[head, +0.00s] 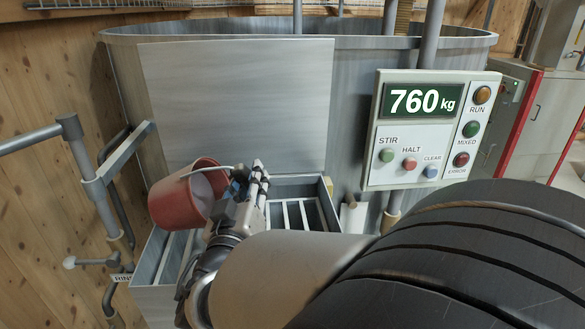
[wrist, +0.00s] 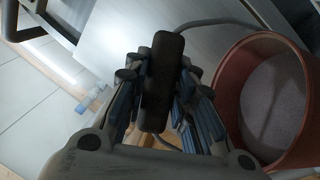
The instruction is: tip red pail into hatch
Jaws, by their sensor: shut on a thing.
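The red pail (head: 180,201) hangs tilted over the hatch (head: 285,184), its mouth turned toward the right. In the wrist view the pail (wrist: 224,92) is at the right, with pale grey feed (wrist: 272,106) inside it. My gripper (head: 250,180) is shut on the pail's handle, whose dark grip (wrist: 163,82) lies between the fingers. The hatch is an open metal box with bars across it, on the front of the mixer tank. My arm hides part of the hatch.
A panel (head: 430,128) at the right reads 760 kg and has stir, halt and clear buttons. The grey mixer tank (head: 350,120) rises behind, with a flat metal plate (head: 240,100) above the hatch. Pipes and a valve handle (head: 88,262) stand at the left.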

